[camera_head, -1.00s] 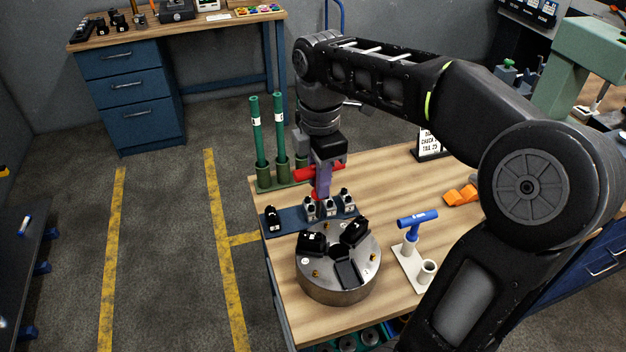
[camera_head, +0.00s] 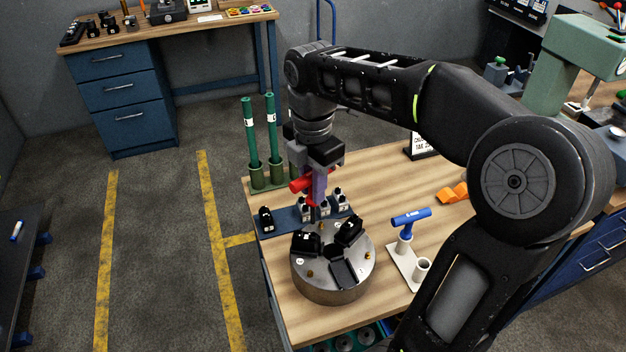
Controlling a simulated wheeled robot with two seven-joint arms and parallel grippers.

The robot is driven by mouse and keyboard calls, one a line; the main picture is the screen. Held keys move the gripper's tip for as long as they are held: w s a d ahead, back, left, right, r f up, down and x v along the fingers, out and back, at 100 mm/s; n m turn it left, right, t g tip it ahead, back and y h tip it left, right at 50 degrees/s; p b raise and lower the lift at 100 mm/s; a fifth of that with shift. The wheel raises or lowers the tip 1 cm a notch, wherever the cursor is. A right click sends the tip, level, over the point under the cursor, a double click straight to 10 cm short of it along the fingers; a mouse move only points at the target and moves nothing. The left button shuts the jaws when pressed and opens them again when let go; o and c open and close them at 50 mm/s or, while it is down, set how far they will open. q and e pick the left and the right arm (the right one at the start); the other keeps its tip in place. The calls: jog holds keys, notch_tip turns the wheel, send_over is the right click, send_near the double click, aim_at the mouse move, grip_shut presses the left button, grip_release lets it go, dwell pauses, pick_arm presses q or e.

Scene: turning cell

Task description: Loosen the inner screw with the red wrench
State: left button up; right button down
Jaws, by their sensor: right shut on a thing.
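My right gripper (camera_head: 318,188) points down at the back of the wooden bench, shut on the red wrench (camera_head: 299,185). The wrench's red handle sticks out to the left of the fingers; its lower end is partly hidden behind small parts. The round steel chuck (camera_head: 330,288) lies on the bench in front of and below the gripper, apart from the wrench. It carries black jaws (camera_head: 344,273) and small brass-coloured screws (camera_head: 310,272). Which one is the inner screw I cannot tell. My left gripper is not in view.
A blue T-handled wrench (camera_head: 411,219) stands in a white holder (camera_head: 403,262) right of the chuck. A dark blue rack (camera_head: 283,222) with small parts stands just behind the chuck. Green rods (camera_head: 250,133) stand at the back left. An orange block (camera_head: 452,193) lies to the right.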

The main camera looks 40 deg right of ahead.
notch_tip(320, 180, down, 2)
jog(key=shift+f, duration=0.25)
jog(key=m, duration=1)
jog(key=shift+m, duration=0.3)
jog(key=m, duration=0.8)
jog(key=shift+m, duration=0.3)
jog(key=shift+f+m+b, duration=0.3)
jog(key=shift+m, duration=0.2)
jog(key=shift+f+b, duration=0.3)
jog(key=shift+f, duration=0.15)
jog(key=shift+f+b, duration=0.4)
jog(key=shift+f, duration=0.2)
